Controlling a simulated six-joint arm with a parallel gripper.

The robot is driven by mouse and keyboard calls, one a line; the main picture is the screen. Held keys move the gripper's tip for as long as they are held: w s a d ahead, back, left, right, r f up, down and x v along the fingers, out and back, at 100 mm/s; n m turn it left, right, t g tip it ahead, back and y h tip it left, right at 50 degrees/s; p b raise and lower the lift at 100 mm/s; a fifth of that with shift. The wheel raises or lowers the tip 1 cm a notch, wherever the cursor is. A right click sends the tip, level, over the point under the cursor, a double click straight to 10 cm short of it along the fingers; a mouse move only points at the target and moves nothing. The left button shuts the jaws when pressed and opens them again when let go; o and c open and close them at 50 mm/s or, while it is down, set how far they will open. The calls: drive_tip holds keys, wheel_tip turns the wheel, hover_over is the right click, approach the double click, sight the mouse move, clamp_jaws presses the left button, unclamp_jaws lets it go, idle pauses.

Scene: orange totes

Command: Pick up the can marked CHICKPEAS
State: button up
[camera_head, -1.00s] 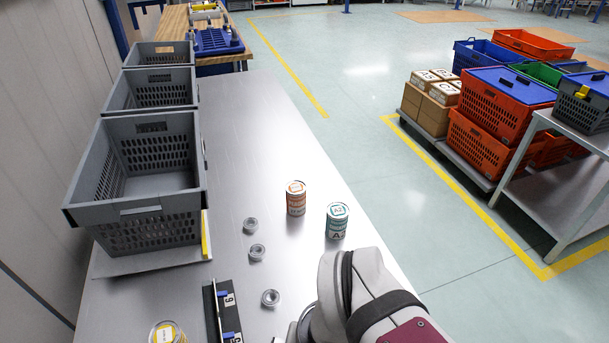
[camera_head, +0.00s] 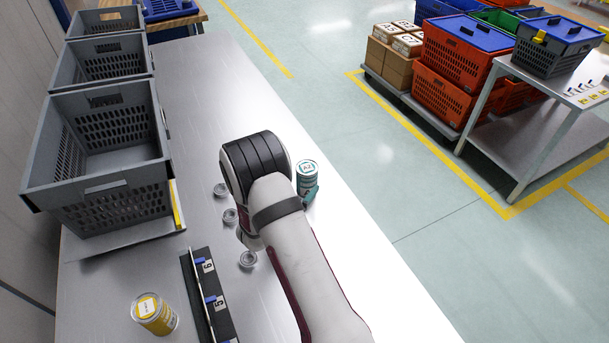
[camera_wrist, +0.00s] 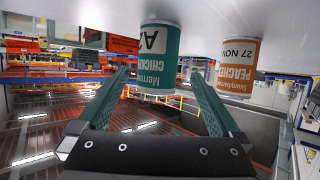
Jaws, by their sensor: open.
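The chickpeas can (camera_head: 307,178) has a teal label and a white lid marked A2. It stands upright near the table's right edge, partly hidden by my arm. In the wrist view the picture is upside down, and the can (camera_wrist: 158,58) shows "CHICK" on its teal label. My gripper (camera_wrist: 158,74) is open and empty, its two green fingers pointing at the can. The can appears between the fingertips; I cannot tell how deep it sits between them. An orange-labelled peaches can (camera_wrist: 239,66) stands beside it, to the right in the wrist view.
A yellow can (camera_head: 155,314) stands at the front left, near a black numbered rail (camera_head: 208,296). Several small metal tins, including one by my arm (camera_head: 248,259), lie on the table. Grey crates (camera_head: 98,160) line the left side. The table's far stretch is clear.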

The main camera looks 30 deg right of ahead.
drive_tip(key=x, duration=0.9)
drive_tip(key=shift+d, duration=0.3)
drive_tip(key=shift+r, duration=0.1)
clamp_jaws()
